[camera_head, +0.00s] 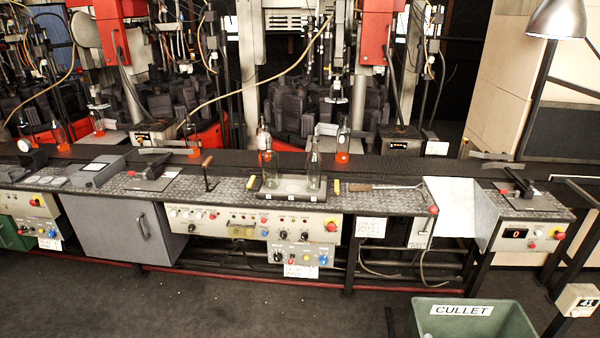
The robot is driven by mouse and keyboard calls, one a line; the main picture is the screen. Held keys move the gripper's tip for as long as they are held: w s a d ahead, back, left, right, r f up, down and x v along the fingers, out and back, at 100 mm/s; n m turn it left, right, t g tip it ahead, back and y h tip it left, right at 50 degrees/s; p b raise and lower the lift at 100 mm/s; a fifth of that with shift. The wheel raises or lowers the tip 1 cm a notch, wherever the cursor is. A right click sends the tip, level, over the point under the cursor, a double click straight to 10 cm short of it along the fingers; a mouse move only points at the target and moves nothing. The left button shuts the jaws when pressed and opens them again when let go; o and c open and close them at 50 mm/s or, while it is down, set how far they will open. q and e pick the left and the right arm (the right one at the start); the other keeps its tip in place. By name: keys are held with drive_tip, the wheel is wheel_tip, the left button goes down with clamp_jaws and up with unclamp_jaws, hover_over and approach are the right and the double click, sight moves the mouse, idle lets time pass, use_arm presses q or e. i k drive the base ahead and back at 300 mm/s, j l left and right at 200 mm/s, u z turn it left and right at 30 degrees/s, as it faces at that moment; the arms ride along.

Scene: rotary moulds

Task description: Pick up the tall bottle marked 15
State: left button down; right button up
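Two clear bottles, a left one (270,168) and a right one (314,167), stand upright on a small dark-edged tray (291,202) on the bench. Other bottles with orange-glowing lower parts stand along the dark conveyor behind, among them one (343,142) to the right of the tray and one (193,141) further left. Another bottle top (262,130) shows behind the left tray bottle. I cannot read a 15 on any bottle, so I cannot tell which is the marked one. Neither of my grippers is in view.
The patterned metal bench (385,202) carries tongs (385,187) and a wooden-handled tool (207,166). Control panels line its front. Machines with red columns stand behind. A green CULLET bin (455,328) stands on the floor at front right; the floor at front left is clear.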

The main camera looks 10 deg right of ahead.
sight(314, 162)
drive_tip(key=i+j, duration=0.5)
drive_tip(key=i, duration=0.25)
drive_tip(key=i+j, duration=0.2)
drive_tip(key=i, duration=0.15)
drive_tip(key=j+u, duration=0.05)
